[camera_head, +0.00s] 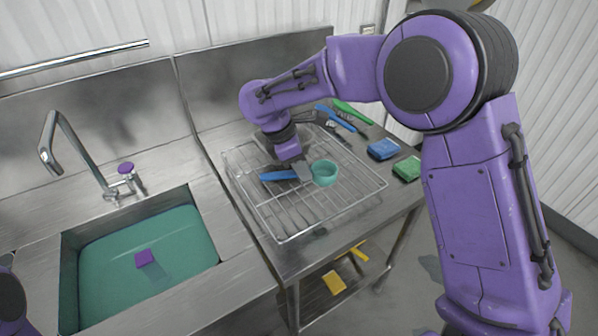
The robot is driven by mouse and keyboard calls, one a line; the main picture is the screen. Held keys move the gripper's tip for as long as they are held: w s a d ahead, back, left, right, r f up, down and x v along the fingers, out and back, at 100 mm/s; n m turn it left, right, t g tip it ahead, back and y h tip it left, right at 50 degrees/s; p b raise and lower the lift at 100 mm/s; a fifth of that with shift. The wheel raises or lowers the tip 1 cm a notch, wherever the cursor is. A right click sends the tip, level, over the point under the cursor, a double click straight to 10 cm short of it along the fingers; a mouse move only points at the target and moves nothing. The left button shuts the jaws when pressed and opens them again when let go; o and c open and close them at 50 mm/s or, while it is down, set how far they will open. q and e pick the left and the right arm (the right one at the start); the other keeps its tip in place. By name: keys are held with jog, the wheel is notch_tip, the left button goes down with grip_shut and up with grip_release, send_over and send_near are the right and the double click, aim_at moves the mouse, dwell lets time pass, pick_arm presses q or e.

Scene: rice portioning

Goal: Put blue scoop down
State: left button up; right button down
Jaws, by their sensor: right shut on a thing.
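The blue scoop has a blue handle (279,176) and a round teal cup (324,173). It lies level at the wire rack (262,222) on the steel table, handle to the left and cup to the right. My right gripper (303,171) reaches down from above and is shut on the scoop between handle and cup. I cannot tell whether the scoop touches the rack wires. My left gripper is out of view; only a bit of purple arm shows at the left edge.
Blue and green long-handled tools (351,112) lie behind the rack. A blue sponge (383,149) and a green sponge (407,168) lie right of it. A sink (215,235) with teal water and a purple-ended item (144,258) is at left. The rack's front is clear.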

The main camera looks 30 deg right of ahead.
jog(key=w+f, duration=0.1)
jog(key=w+d+f, duration=0.1)
jog(key=w+f, duration=0.1)
jog(key=shift+f+p, duration=0.15)
jog(key=shift+p, duration=0.15)
jog(key=shift+w+f, duration=0.2)
jog(key=shift+f, duration=0.15)
notch_tip(320, 180, down, 3)
jog(key=shift+s+p, duration=0.15)
jog(key=shift+p, duration=0.7)
jog(key=shift+w+d+f, duration=0.1)
jog(key=shift+w+f, duration=0.1)
jog(key=c, duration=1)
grip_release()
jog(key=shift+s, duration=0.15)
